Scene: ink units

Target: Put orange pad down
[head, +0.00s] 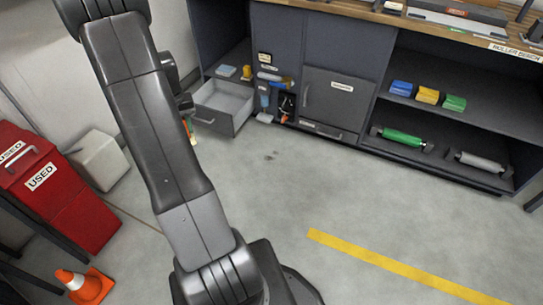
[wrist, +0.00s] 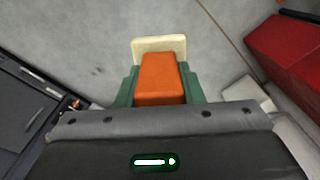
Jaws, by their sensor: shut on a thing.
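The orange pad (wrist: 158,78) is in the wrist view, an orange block with a cream plate (wrist: 159,47) at its far end. The green fingers of my gripper (wrist: 157,86) are shut on it, one on each side. Bare grey floor shows around and beyond the pad in that view, and the pad is held clear of it. In the head view my arm hides most of the gripper, and I cannot make out the pad clearly there.
An open, seemingly empty drawer (head: 226,101) sticks out of the dark cabinet. Blue (head: 401,88), yellow (head: 428,95) and green (head: 454,103) blocks sit on a shelf, above a green roller (head: 403,139) and grey roller (head: 484,163). A red USED bin (head: 62,197) and cone (head: 84,284) stand left.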

